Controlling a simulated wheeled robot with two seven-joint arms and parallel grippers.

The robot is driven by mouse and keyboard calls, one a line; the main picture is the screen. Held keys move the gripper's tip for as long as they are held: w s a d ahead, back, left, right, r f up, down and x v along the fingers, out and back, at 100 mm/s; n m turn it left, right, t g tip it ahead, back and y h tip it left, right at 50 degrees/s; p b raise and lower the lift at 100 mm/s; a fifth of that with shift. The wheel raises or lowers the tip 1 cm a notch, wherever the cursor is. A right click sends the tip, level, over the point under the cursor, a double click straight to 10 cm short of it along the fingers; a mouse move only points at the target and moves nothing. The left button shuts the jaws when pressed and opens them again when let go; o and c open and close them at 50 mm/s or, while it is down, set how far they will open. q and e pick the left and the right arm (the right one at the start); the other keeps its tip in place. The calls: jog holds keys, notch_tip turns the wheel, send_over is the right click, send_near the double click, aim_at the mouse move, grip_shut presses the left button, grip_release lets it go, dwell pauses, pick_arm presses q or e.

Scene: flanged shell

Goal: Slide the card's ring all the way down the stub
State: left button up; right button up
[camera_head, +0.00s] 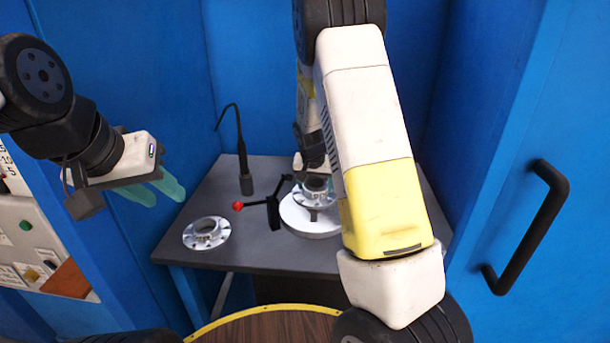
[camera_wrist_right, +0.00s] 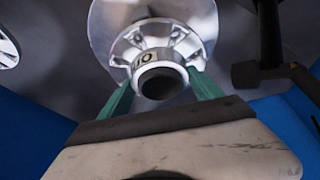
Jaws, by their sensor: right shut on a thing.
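I see no card with a ring in either view, and no stub that I can make out. My right gripper (camera_wrist_right: 163,88) is shut on a silver flanged shell (camera_wrist_right: 158,55), its teal fingers on both sides of the neck. The shell carries a small tag with dark marks. In the head view this shell (camera_head: 315,194) is upright over a white round disc (camera_head: 308,222); whether it touches the disc I cannot tell. My right arm hides part of both. My left gripper (camera_head: 152,190) is empty, teal fingers apart, left of the table.
A second flanged part (camera_head: 206,233) lies on the grey table (camera_head: 245,262) at the left. A black hooked tool (camera_head: 245,170) stands at the back. A black lever with a red knob (camera_head: 238,205) sits beside the disc. Blue walls surround the table.

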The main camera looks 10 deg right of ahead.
jog(key=shift+w+f, duration=0.1)
jog(key=shift+f, duration=0.1)
jog(key=o, duration=1.9)
jog(key=shift+o, duration=1.3)
jog(key=shift+s+f, duration=0.15)
jog(key=shift+s, duration=0.05)
jog(key=v, duration=0.8)
jog(key=shift+w+d, duration=0.1)
jog(key=shift+w, duration=0.05)
